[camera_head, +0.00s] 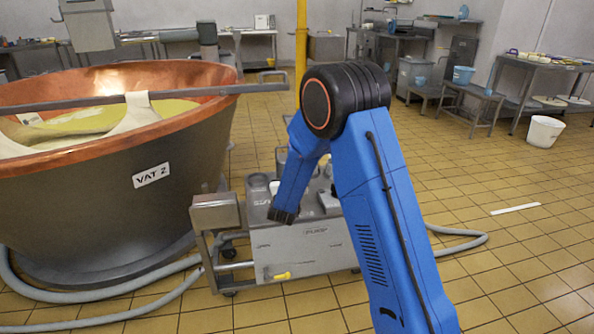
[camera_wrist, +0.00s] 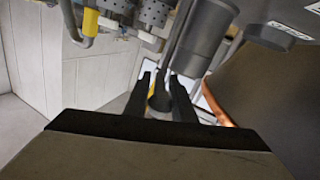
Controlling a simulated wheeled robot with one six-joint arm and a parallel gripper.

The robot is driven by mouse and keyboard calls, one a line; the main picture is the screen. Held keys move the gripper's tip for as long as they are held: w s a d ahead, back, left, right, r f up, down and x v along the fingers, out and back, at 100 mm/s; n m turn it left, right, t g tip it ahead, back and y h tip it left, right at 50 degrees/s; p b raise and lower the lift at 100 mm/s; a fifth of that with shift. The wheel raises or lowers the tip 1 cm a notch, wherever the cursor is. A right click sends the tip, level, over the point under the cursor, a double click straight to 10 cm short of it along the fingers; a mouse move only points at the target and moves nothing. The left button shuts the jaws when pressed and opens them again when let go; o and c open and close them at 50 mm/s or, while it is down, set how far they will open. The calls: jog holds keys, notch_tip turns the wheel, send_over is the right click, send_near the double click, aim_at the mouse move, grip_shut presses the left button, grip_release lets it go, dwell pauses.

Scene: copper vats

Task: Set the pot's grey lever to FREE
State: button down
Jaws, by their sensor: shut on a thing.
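My gripper (camera_wrist: 162,82) shows in the wrist view as two dark fingers. They are shut on a small grey part with a rounded end (camera_wrist: 160,102), which looks like the grey lever. The grey cylindrical pot (camera_wrist: 207,36) is just beyond the fingers, to the upper right. The fingers hide part of the lever, and I can read no FREE mark or other lever label. In the head view my blue arm bends down over the pump cart (camera_head: 305,250); I cannot make out the fingers or lever there.
Grey fittings (camera_wrist: 155,14) and a yellow-ended pipe (camera_wrist: 90,20) are close to the upper left of my fingers. The copper-rimmed vat (camera_head: 110,205), marked VAT 2, stands left of the cart. Grey hoses (camera_head: 150,300) lie on the floor. Tiled floor to the right is mostly clear.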

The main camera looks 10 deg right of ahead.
jog(key=shift+w+a+m+g+h, duration=0.15)
jog(key=shift+a+m+g+h, duration=0.1)
jog(key=shift+m+g+h, duration=0.45)
jog(key=shift+w+a+m+g+h, duration=0.15)
jog(key=shift+a+m+g+h, duration=0.25)
jog(key=shift+h, duration=0.5)
jog(key=shift+w+a+m+g+h, duration=0.15)
jog(key=shift+m+g+h, duration=0.15)
jog(key=shift+m+h, duration=0.45)
jog(key=shift+h, duration=0.25)
jog(key=c, duration=1.7)
grip_release()
jog(key=shift+c, duration=0.2)
jog(key=shift+a, duration=0.1)
jog(key=v, duration=1.7)
jog(key=shift+r, duration=0.15)
jog(key=shift+a, duration=0.15)
